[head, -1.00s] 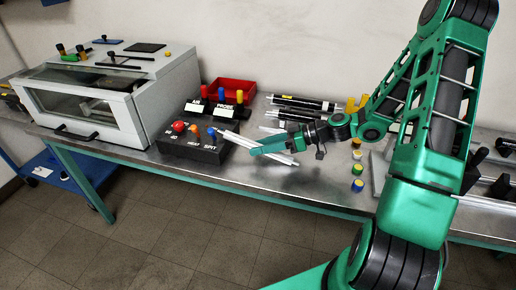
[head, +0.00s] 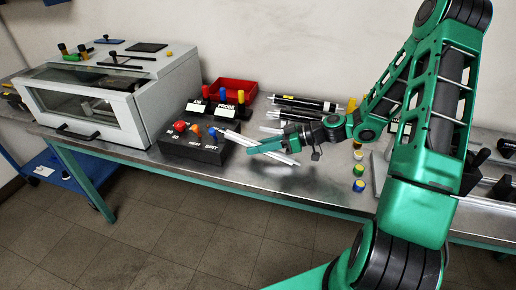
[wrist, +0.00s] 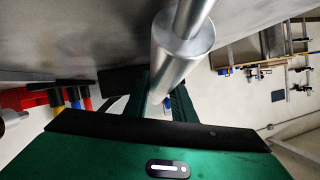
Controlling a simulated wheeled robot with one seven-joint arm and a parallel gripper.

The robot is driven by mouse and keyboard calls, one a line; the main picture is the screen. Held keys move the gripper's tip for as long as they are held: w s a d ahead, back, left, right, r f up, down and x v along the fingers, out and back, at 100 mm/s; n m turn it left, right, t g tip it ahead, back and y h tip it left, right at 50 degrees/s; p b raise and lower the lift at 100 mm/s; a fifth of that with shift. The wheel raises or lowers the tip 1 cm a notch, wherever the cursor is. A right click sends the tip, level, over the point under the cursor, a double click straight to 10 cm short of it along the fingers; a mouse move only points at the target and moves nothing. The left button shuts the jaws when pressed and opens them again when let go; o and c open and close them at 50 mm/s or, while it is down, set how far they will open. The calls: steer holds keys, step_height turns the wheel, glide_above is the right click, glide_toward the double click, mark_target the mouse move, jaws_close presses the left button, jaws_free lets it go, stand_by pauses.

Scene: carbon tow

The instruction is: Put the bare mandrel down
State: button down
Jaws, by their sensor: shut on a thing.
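The bare mandrel (head: 235,137) is a silvery rod with a thicker middle. In the head view it slants above the metal table, its left end close to the black control box. My gripper (head: 268,146) is shut on the mandrel near its thicker part. In the wrist view the mandrel's shiny thick cylinder (wrist: 178,55) and thinner shaft pass between my green fingers. In the head view part of the mandrel is hidden by my gripper. I cannot tell how far it is above the table.
A black box with coloured knobs (head: 190,149) stands left of my gripper. A red bin (head: 233,90) and black rods (head: 305,102) lie behind. Several coloured caps (head: 358,170) stand to the right. A white oven (head: 105,95) stands at left. Bare table (head: 290,186) shows in front.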

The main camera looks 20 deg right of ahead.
steer(key=shift+r, duration=0.55)
steer(key=r, duration=0.2)
steer(key=a+r, duration=0.1)
steer(key=shift+s+r, duration=0.25)
steer(key=shift+s, duration=0.05)
steer(key=s+a+r, duration=0.5)
steer(key=a+r, duration=0.1)
steer(key=a, duration=0.3)
steer(key=w+d+f+m+t+h, duration=0.2)
steer(key=w+d+m+t+h, duration=0.1)
steer(key=w+d, duration=0.4)
steer(key=w+d+f+m+t+h, duration=0.2)
steer(key=w+d+m+t+h, duration=0.2)
steer(key=w+d, duration=0.4)
steer(key=d+m+h, duration=0.1)
steer(key=m, duration=0.1)
steer(key=shift+w+d+m+t+h, duration=0.25)
steer(key=shift+d+m+t+h, duration=0.05)
steer(key=shift+d+m, duration=0.1)
steer(key=shift+r, duration=0.1)
